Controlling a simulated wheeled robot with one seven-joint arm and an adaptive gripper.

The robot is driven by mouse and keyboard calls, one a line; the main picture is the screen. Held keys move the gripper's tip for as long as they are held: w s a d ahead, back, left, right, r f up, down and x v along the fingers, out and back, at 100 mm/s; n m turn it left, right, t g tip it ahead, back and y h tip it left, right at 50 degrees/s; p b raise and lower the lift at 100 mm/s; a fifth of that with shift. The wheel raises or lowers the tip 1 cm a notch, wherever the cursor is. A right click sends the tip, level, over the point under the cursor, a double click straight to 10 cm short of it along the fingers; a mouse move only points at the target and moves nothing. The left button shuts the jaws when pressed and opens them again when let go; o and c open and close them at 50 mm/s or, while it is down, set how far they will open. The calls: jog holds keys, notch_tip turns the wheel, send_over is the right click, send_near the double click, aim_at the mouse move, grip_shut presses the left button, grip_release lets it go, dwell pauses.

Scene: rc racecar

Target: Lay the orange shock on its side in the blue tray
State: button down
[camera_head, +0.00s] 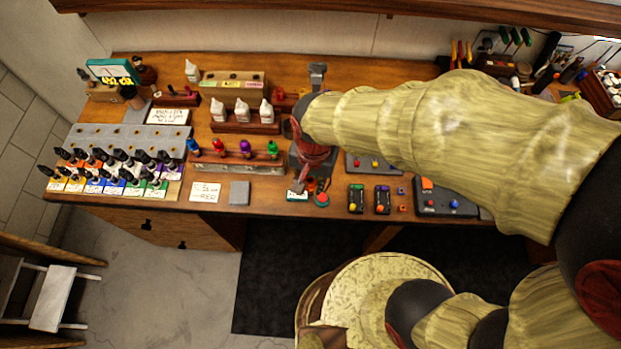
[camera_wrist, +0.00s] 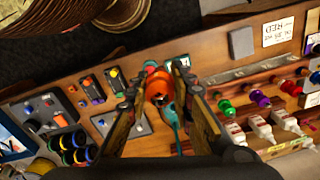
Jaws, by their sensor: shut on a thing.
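My gripper (camera_head: 300,188) points down over the front middle of the bench. In the wrist view its two fingers (camera_wrist: 160,74) stand on either side of a bright orange part, which looks like the orange shock (camera_wrist: 158,86), and it is shut on it. A small part of the orange shows in the head view (camera_head: 312,185). A teal-handled thing lies just below the orange part in the wrist view. I cannot tell whether the orange part touches the bench. A blue patch (camera_head: 115,187) shows among the coloured, labelled places at the left; I cannot clearly make out a blue tray.
A rack (camera_head: 240,167) with blue, red, purple and green parts stands left of my gripper. White bottles (camera_head: 242,111) stand behind it. Dark trays (camera_head: 445,203) with small parts lie to the right. A grey block (camera_head: 239,193) and a white card (camera_head: 206,192) lie at the front edge.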

jog(key=shift+r+p, duration=2.35)
jog(key=shift+r, duration=0.95)
